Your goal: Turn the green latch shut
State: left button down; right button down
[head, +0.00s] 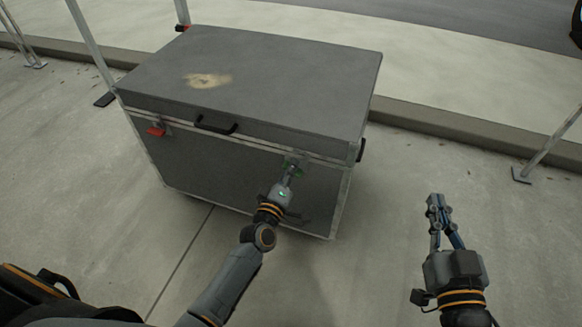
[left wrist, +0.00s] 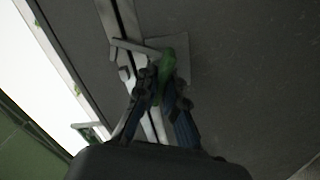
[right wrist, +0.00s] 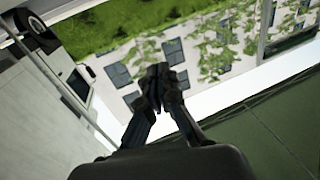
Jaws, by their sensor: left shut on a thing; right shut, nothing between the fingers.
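The grey road case (head: 250,75) stands on the pavement with its lid down. The green latch (left wrist: 167,68) sits on a metal plate at the seam between lid and body, on the front face near the right corner. In the head view the latch (head: 299,171) is mostly hidden by my gripper. My left gripper (head: 290,172) is at the latch, and its fingers in the left wrist view (left wrist: 160,85) are closed around the green part. My right gripper (head: 436,200) is shut and empty, held out to the right, away from the case.
A red latch (head: 156,131) is on the front left of the case, and a black handle (head: 215,124) is between the latches. Metal posts with feet (head: 523,174) stand around. A kerb (head: 450,125) runs behind.

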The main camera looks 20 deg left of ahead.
pick_arm(q)
jog(key=shift+f+n, duration=0.1)
jog(key=shift+n, duration=0.8)
jog(key=shift+a+n, duration=0.1)
jog(key=shift+n, duration=0.7)
jog(key=shift+n+b, duration=0.3)
jog(key=shift+n, duration=0.8)
pick_arm(e)
jog(key=shift+s+a+r+t+y, duration=0.15)
jog(key=shift+r+t+y, duration=0.15)
jog(key=shift+r+t, duration=0.7)
jog(key=shift+r+g, duration=0.25)
jog(key=shift+g, duration=0.05)
pick_arm(q)
jog(key=c, duration=1.4)
grip_release()
jog(key=shift+c, duration=0.2)
jog(key=s, duration=1.2)
jog(key=shift+a, duration=0.2)
